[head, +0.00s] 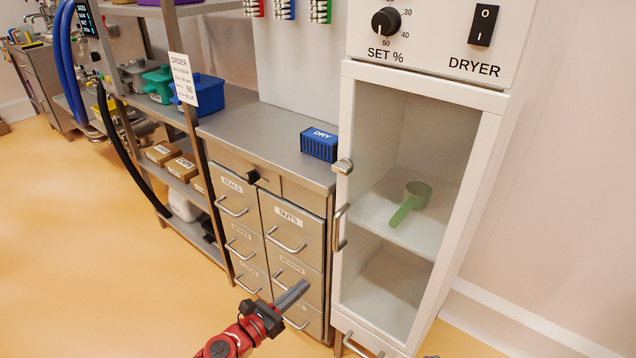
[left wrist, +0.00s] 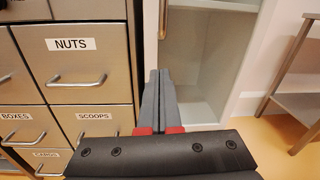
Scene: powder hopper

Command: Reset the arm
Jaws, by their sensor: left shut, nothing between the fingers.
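My left gripper (head: 292,296) reaches in from the bottom of the head view on a red arm. Its grey fingers are together and hold nothing. They are in front of the lower drawers, left of the dryer cabinet. In the left wrist view the closed fingers (left wrist: 158,100) point toward the gap between the drawer unit (left wrist: 70,85) and the dryer (left wrist: 205,85). They look clear of both, though the exact distance is hard to judge. My right gripper is not in view.
The dryer (head: 346,200) has a glass-fronted compartment with a green scoop (head: 408,204) on its shelf. A blue DRY box (head: 319,144) sits on the steel counter (head: 262,128). Shelves (head: 185,188) with bins stand at left. Open floor (head: 120,290) lies at front left.

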